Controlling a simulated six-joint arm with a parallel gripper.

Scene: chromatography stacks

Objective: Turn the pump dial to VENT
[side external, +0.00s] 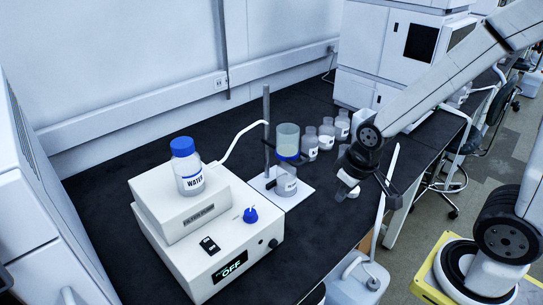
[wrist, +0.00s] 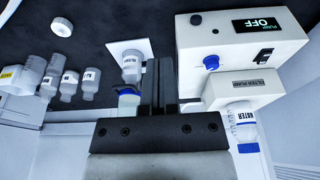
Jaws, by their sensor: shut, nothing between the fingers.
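The white filter pump (side external: 160,230) stands on the black bench, and its display (side external: 230,267) reads OFF. A blue dial (side external: 250,214) sits on its top; the marks around it are too small to read. In the wrist view the blue dial (wrist: 211,62) is to the right of my fingers. A dark rocker switch (side external: 209,245) lies on the pump top, and a black knob (side external: 272,243) is on its front. My gripper (side external: 390,194) is shut and empty, in the air to the right of the pump, apart from it. Its fingers (wrist: 158,64) also show in the wrist view.
A water bottle (side external: 187,165) with a blue cap stands on the pump's raised rear part. A filter flask (side external: 287,180) and a stand rod (side external: 266,130) are between pump and gripper. Several small bottles (side external: 326,135) stand farther back. The front bench strip is clear.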

